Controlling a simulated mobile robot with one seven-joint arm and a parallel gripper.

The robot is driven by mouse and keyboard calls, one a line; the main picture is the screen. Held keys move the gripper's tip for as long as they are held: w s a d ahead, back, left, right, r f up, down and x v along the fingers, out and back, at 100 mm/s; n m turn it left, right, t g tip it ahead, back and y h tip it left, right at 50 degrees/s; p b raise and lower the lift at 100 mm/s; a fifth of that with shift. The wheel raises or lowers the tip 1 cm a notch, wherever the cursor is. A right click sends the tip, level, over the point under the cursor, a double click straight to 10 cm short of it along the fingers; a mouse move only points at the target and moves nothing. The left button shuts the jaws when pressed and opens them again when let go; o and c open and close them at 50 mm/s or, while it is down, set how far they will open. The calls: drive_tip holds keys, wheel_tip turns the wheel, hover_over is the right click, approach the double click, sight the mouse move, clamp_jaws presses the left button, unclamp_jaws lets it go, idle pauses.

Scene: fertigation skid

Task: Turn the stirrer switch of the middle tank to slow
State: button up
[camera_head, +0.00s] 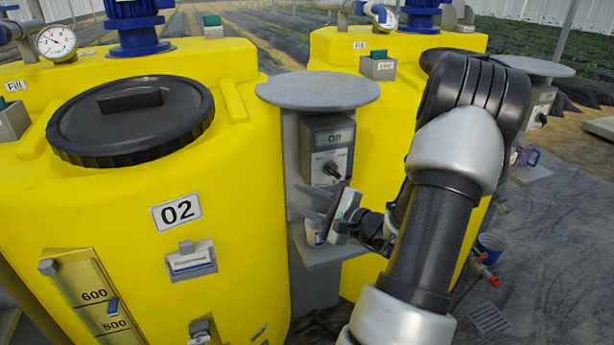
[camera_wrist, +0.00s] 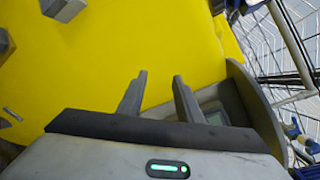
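The yellow tank labelled 02 (camera_head: 178,212) fills the left of the head view. To its right, a grey switch box (camera_head: 327,150) with a small display and a dark rotary knob (camera_head: 331,170) stands under a round grey cover. The knob's setting and the display text are too small to read surely. My gripper (camera_head: 306,201) is below and in front of the box, its fingers pointing left, apart and empty, clear of the knob. In the wrist view the open fingers (camera_wrist: 158,92) show against yellow tank wall; part of the box (camera_wrist: 214,114) shows behind the right finger.
The round grey cover (camera_head: 318,90) overhangs the box. Another yellow tank (camera_head: 380,120) stands behind my arm. A similar box (camera_head: 541,105) is at right.

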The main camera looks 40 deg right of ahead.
drive_tip(key=s+d+f+m+h, duration=0.3)
drive_tip(key=s+d+m+h, duration=0.1)
drive_tip(key=d, duration=0.3)
drive_tip(key=s+d+f+m+h, duration=0.3)
drive_tip(key=s+d+h, duration=0.1)
drive_tip(key=d, duration=0.4)
approach(335, 174)
drive_tip(key=shift+t+h, duration=0.4)
drive_tip(key=x, duration=0.5)
drive_tip(key=f+x, duration=0.1)
drive_tip(key=x, duration=0.2)
drive_tip(key=shift+w+a+b, duration=0.1)
drive_tip(key=shift+w+b, duration=0.15)
drive_tip(key=shift+b, duration=0.15)
clamp_jaws()
